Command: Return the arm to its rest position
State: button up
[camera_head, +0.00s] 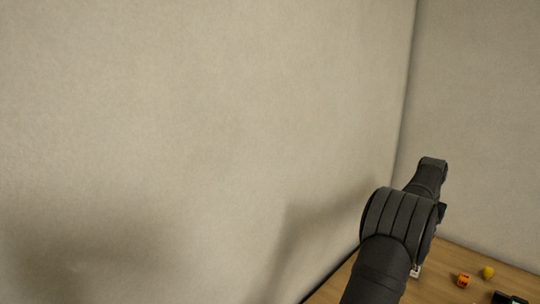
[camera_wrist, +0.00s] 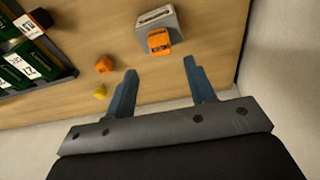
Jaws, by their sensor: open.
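My gripper (camera_wrist: 158,82) shows in the wrist view with its two blue-grey fingers spread apart. It is open, and nothing is held between the fingers. It is above the wooden table (camera_wrist: 105,28), near the table's edge by the wall. In the head view my dark arm rises at the lower right in front of the room's corner and hides part of the table (camera_head: 336,287). The gripper's fingers cannot be made out there.
A grey block (camera_wrist: 157,20) with an orange piece (camera_wrist: 159,42) stands beyond the fingertips. A small orange object (camera_wrist: 104,65) and a yellow one (camera_wrist: 100,92) lie left of the fingers. A dark tray (camera_wrist: 62,79) holds green batteries (camera_wrist: 32,62). Walls (camera_head: 200,120) border the table.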

jog(key=f, duration=0.5)
jog(key=d+f, duration=0.1)
jog(key=f, duration=0.2)
jog(key=shift+w+f, duration=0.2)
jog(key=shift+w, duration=0.2)
notch_tip(320, 180, up, 4)
jog(key=shift+r, duration=0.2)
jog(key=s+d+r, duration=0.4)
jog(key=s+r, duration=0.3)
jog(key=s, duration=0.4)
jog(key=s+a+f, duration=0.2)
jog(key=s+f, duration=0.2)
jog(key=s, duration=0.8)
jog(key=s+a+f, duration=0.2)
jog(key=s+f, duration=0.2)
jog(key=s, duration=0.9)
jog(key=w+f, duration=0.4)
jog(key=w, duration=0.3)
jog(key=shift+w+a, duration=0.25)
jog(key=shift+a, duration=0.2)
